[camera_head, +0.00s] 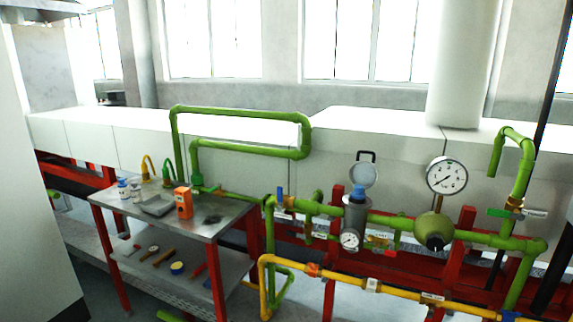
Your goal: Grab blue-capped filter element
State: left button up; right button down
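Two small white cylinders stand upright near the back left of a metal table (208,227). The left one (122,190) seems to have a blue top. The right one (136,192) is paler, and its cap colour is hard to tell. Either may be the filter element; they are too small to be sure. The inside of the housing is hidden from this angle. Neither of my grippers is in view.
The table also holds a grey tray (158,206), an orange box (184,203) and a dark item (212,219). Several tools lie on its lower shelf (150,262). Green pipes (400,222), a yellow pipe (390,288) and a pressure gauge (446,175) stand to the right.

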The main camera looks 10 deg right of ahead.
aim_at(357, 196)
jog(key=l+z, duration=0.25)
jog(key=i+l+z, duration=0.1)
jog(key=l+z, duration=0.2)
jog(key=l, duration=0.15)
jog(key=i+j+z, duration=0.1)
jog(key=i+j, duration=0.15)
jog(key=i+j+z, duration=0.1)
jog(key=i+j, duration=0.15)
jog(key=j, duration=0.15)
jog(key=i+j+z, duration=0.15)
jog(key=j, duration=0.25)
jog(key=i+j+z, duration=0.1)
jog(key=i+j, duration=0.15)
jog(key=i+j+z, duration=0.1)
jog(key=j, duration=0.4)
jog(key=i, duration=0.1)
